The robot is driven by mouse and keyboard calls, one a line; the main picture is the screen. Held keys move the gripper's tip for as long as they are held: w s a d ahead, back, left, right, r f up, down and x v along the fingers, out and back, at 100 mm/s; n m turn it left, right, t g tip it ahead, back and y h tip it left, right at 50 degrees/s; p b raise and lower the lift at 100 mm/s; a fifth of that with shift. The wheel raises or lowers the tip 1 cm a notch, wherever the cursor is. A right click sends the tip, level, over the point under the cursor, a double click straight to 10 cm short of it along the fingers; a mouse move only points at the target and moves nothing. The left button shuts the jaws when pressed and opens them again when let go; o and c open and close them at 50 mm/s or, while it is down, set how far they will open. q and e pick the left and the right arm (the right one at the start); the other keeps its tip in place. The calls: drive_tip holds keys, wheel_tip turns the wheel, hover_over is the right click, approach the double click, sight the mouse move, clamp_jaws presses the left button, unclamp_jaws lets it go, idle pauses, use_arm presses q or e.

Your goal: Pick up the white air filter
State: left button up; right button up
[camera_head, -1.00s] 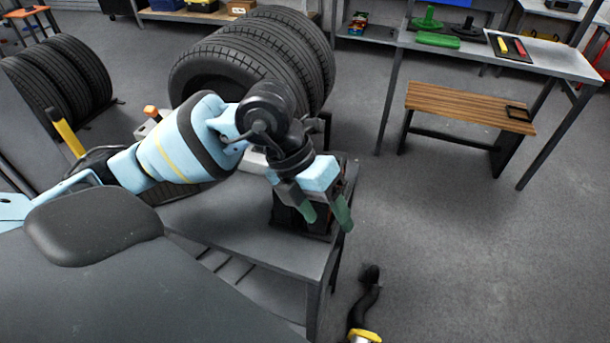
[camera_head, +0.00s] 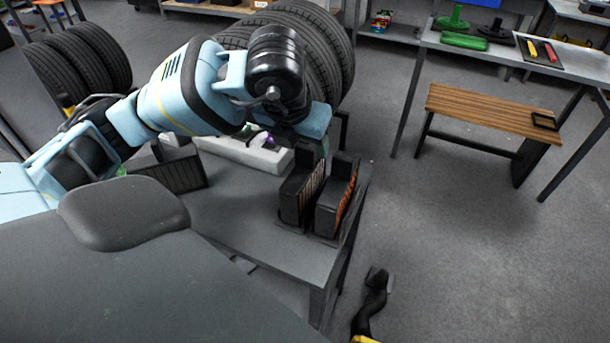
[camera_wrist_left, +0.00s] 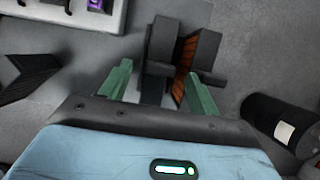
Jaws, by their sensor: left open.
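A dark-framed filter with pale pleats, which I take as the white air filter (camera_head: 312,192), stands upright near the end of the grey table; its block-like top shows in the left wrist view (camera_wrist_left: 160,45). Right beside it stands a similar filter with orange pleats (camera_head: 346,200), also in the wrist view (camera_wrist_left: 184,62). My left gripper (camera_wrist_left: 158,88) is open, its green fingers spread in front of the two filters with nothing clearly between them.
Another dark pleated block (camera_head: 182,172) and a white tray (camera_head: 240,152) with small items are on the grey table (camera_head: 225,215). Tires (camera_head: 330,50) stand behind. A dark cylinder (camera_wrist_left: 285,125) shows in the wrist view. A wooden bench (camera_head: 490,110) stands right, with open floor between.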

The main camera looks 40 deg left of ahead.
sight(305, 176)
use_arm(q)
drive_tip(key=shift+x, duration=2.6)
clamp_jaws()
